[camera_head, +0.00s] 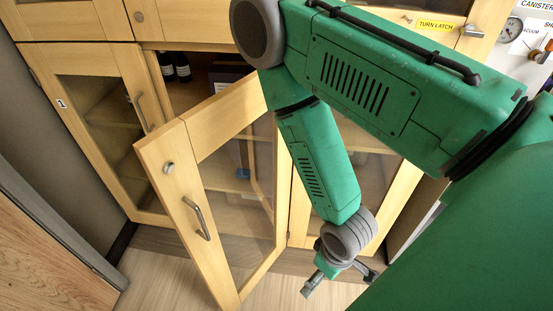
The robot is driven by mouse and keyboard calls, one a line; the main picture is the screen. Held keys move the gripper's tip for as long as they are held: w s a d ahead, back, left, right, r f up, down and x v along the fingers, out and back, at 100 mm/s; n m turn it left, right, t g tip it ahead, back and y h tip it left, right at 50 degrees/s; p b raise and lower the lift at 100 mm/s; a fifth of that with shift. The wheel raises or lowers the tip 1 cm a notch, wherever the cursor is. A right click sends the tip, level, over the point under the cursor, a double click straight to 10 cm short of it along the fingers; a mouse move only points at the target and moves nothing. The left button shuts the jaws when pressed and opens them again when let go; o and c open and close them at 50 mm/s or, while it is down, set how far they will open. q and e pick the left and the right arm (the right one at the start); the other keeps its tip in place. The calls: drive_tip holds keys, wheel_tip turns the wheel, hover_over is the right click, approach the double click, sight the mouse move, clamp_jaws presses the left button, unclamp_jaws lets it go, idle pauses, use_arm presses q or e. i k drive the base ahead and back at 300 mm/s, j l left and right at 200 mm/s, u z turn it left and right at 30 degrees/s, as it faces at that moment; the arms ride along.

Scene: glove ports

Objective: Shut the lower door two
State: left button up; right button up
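The open wooden lower door (184,200) with a glass pane stands swung out toward me in the middle of the cabinet front. No number shows on it, so I cannot read whether it is door two. Its metal handle (197,218) and a round lock (168,168) are on its near, left edge. My green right arm crosses in front of its upper right part. My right gripper (338,282) hangs low, right of this door and apart from its handle. Its fingers look spread and empty. My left gripper is not in view.
A lower door labelled 1 (62,104) at the left looks shut. Dark bottles (175,67) stand inside the open cabinet. Another glass door lies behind my arm. A wooden panel (45,250) stands at lower left. Floor (160,280) below the open door is clear.

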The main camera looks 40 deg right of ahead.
sight(171, 156)
drive_tip(key=z, duration=0.85)
drive_tip(key=k+l+z, duration=0.25)
drive_tip(key=k, duration=0.2)
drive_tip(key=k+l+z, duration=0.3)
drive_tip(key=k, duration=0.15)
